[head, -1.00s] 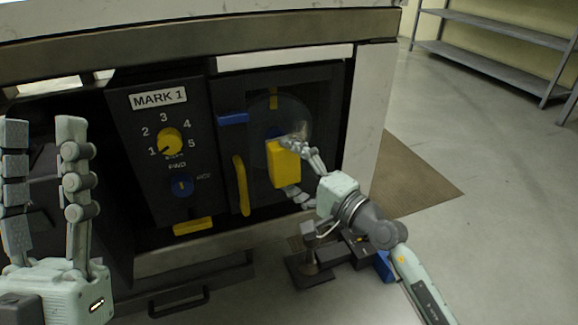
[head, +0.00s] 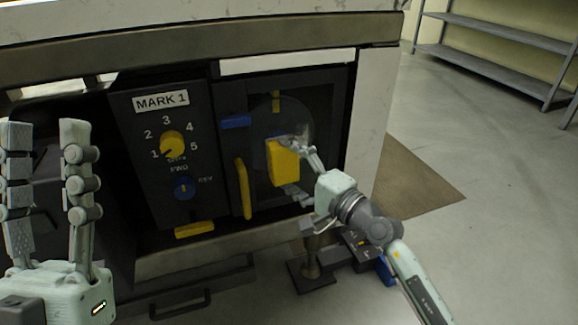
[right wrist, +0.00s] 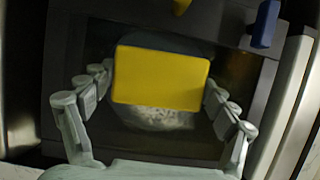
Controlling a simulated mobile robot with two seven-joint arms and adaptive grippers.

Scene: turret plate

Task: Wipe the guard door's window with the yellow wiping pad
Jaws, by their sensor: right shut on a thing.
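The yellow wiping pad (head: 283,163) is held in my right gripper (head: 296,168), in front of the guard door's window. The pad also shows in the right wrist view (right wrist: 161,78), between the two fingers (right wrist: 160,88). The guard door (head: 325,110) has a dark frame, and its window (head: 291,118) is a dark see-through pane with a round grey shape behind it. The pad hides part of the window; I cannot tell whether it touches the pane. My left gripper (head: 48,150) is open and empty at the far left, with its fingers pointing up.
A yellow handle (head: 244,188) and a blue latch (head: 236,122) sit at the door's left side. A dark metal fixture (head: 312,270) stands below my right arm.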

